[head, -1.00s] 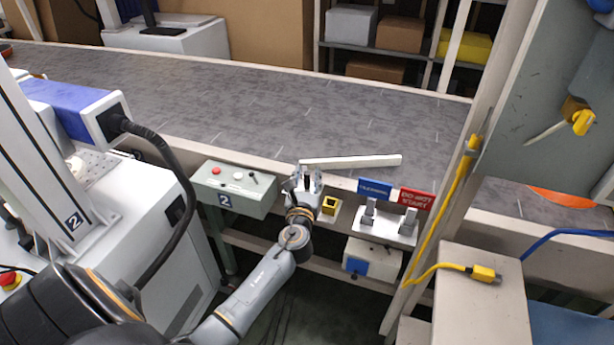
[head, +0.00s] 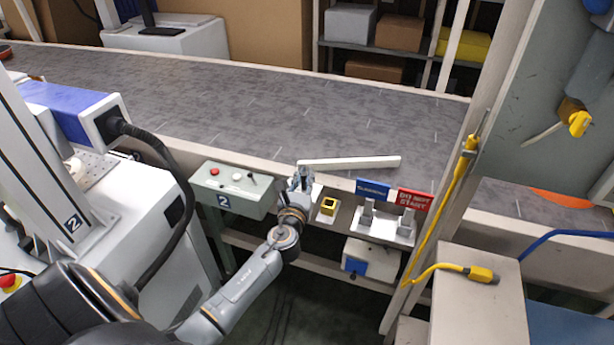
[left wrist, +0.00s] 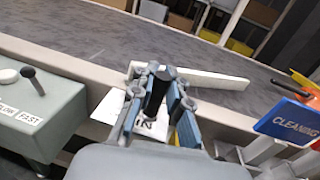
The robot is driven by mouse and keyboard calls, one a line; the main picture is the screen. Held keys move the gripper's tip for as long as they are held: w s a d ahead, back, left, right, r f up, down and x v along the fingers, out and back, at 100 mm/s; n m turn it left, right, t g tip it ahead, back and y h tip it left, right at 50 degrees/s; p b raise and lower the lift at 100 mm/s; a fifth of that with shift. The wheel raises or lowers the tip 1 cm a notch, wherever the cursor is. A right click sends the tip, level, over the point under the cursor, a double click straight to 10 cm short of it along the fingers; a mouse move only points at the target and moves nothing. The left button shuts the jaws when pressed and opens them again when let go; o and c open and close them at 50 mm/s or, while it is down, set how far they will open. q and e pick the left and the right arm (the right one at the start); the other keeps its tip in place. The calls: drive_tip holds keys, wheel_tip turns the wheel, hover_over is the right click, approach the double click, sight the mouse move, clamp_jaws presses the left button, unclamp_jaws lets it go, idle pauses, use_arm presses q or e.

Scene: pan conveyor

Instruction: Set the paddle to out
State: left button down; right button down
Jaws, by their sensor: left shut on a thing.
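The paddle (head: 350,162) is a long white bar lying over the near edge of the grey belt, roughly along it. It also shows in the left wrist view (left wrist: 215,77), behind the fingers. My left gripper (head: 302,178) is at the near rail, by the paddle's left end. In the left wrist view the gripper (left wrist: 157,95) is shut on a dark upright handle (left wrist: 155,88). A white label plate (left wrist: 148,127) lies below the fingers; part of its lettering is hidden. My right gripper is not in view.
A green control box (head: 232,190) with buttons and a small lever stands left of the gripper. To the right are a yellow square part (head: 328,206), a blue CLEANING tag (head: 373,189) and a red DO NOT START tag (head: 415,200). The belt (head: 260,110) is clear.

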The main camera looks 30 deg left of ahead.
use_arm(q)
drive_tip(key=shift+s+a+f, duration=0.2)
drive_tip(key=shift+s+a, duration=0.1)
drive_tip(key=shift+a, duration=0.2)
drive_tip(key=shift+s+a+m+t+h, duration=0.3)
drive_tip(key=shift+a+m+h, duration=0.1)
drive_tip(key=shift+m+h, duration=0.15)
drive_tip(key=shift+s+a+f+m+h+b, duration=0.1)
drive_tip(key=shift+a+m+h+b, duration=0.2)
drive_tip(key=shift+h, duration=0.3)
drive_tip(key=shift+s+a+m+h+b, duration=0.1)
drive_tip(key=shift+a+m+h+b, duration=0.1)
drive_tip(key=shift+a+m+h, duration=0.25)
drive_tip(key=shift+s+a+t+h, duration=0.3)
drive_tip(key=shift+a+h, duration=0.1)
drive_tip(key=shift+a, duration=0.1)
drive_tip(key=c, duration=1.4)
unclamp_jaws()
drive_tip(key=shift+a+r, duration=0.1)
drive_tip(key=shift+r, duration=0.1)
drive_tip(key=shift+o, duration=0.4)
drive_tip(key=shift+s+a, duration=0.1)
drive_tip(key=shift+s, duration=0.05)
drive_tip(key=shift+d, duration=0.3)
drive_tip(key=s+d, duration=0.1)
drive_tip(key=s, duration=1)
drive_tip(key=shift+s+d, duration=0.25)
drive_tip(key=shift+s, duration=0.1)
